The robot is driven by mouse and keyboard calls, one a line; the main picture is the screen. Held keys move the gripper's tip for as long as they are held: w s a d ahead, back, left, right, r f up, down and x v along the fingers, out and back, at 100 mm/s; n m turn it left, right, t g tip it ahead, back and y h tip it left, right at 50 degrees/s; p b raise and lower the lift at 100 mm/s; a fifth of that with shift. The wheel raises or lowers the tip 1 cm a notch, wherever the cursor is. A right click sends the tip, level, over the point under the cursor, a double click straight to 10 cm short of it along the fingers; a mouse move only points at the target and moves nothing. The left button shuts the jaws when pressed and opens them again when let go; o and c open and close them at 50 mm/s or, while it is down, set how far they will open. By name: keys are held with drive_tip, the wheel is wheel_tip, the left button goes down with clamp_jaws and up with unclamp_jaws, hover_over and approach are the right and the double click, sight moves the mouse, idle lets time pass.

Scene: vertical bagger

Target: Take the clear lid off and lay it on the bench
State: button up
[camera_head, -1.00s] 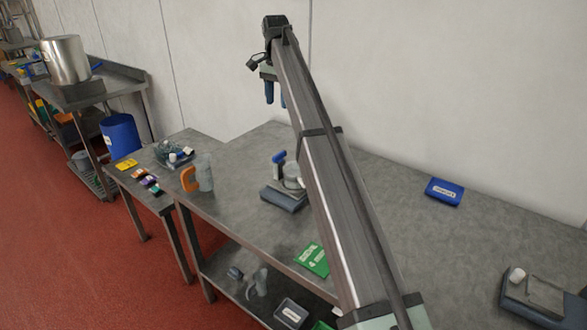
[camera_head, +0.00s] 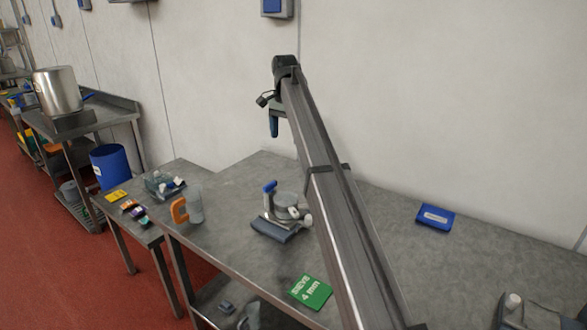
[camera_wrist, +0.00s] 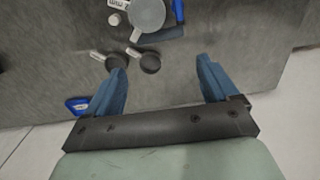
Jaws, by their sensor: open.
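A grey bench device (camera_head: 278,228) with a blue upright handle stands on the metal bench (camera_head: 372,215). A round pale top (camera_head: 287,200) sits on it; I cannot tell whether this is the clear lid. The wrist view shows a round grey top (camera_wrist: 148,14) beside a blue bar at the upper edge. My gripper (camera_head: 273,128) hangs high above the bench near the wall. My arm passes close to the device's right side in the head view.
A clear jug with an orange handle (camera_head: 193,207) stands left of the device. A green sieve sign (camera_head: 311,292) and a blue labelled box (camera_head: 435,216) lie on the bench. Two small dark round things (camera_wrist: 150,63) show in the wrist view. The back middle bench is clear.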

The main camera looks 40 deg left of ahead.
drive_tip(key=shift+o, duration=1)
drive_tip(key=s+d+f+n, duration=0.1)
drive_tip(key=d+f, duration=0.3)
drive_tip(key=d, duration=0.3)
drive_tip(key=shift+s+f+y, duration=0.15)
drive_tip(key=shift+f+y, duration=0.1)
drive_tip(key=shift+y, duration=0.15)
drive_tip(key=n+y, duration=0.3)
drive_tip(key=n, duration=1.4)
approach(286, 194)
drive_tip(key=x, duration=0.9)
drive_tip(key=shift+f, duration=0.1)
drive_tip(key=c, duration=0.8)
